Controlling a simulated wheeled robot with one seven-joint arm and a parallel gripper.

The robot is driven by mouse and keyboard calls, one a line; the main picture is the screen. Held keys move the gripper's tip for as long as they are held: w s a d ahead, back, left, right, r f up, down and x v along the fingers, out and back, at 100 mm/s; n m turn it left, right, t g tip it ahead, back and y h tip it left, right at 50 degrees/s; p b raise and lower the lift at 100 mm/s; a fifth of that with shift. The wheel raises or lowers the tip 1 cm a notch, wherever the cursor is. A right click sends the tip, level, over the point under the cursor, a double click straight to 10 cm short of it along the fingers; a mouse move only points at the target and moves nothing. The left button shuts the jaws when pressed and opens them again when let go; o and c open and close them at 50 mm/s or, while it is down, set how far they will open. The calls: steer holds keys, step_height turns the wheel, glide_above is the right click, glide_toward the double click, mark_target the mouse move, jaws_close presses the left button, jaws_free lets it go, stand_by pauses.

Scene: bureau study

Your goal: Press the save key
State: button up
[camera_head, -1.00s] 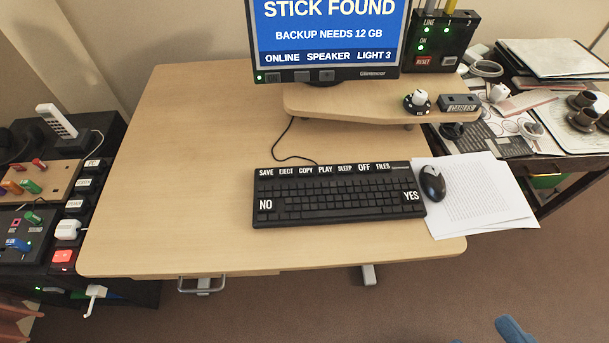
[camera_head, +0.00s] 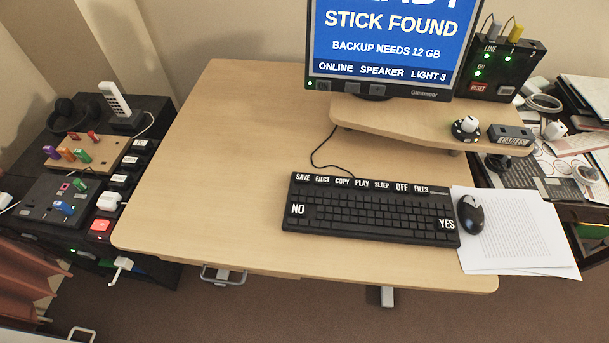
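The black keyboard (camera_head: 370,212) lies on the light wood desk, right of its middle, with its cable running back toward the monitor. The save key (camera_head: 302,178) is at the keyboard's back left corner, with a white SAVE label. The EJECT, COPY, PLAY, SLEEP, OFF and FILES labels follow to its right in the same row. Large NO and YES keys sit at the left and right sides. The monitor (camera_head: 385,45) shows "STICK FOUND", "BACKUP NEEDS 12 GB" and "ONLINE SPEAKER LIGHT 3"; its top is cut off. My gripper is not in view.
A mouse (camera_head: 470,214) sits on papers (camera_head: 520,240) right of the keyboard. A raised wooden shelf (camera_head: 400,122) with a knob stands behind. A dark side unit (camera_head: 45,200) with switches, sticks and a phone is at left. The desk's left half (camera_head: 220,170) is clear.

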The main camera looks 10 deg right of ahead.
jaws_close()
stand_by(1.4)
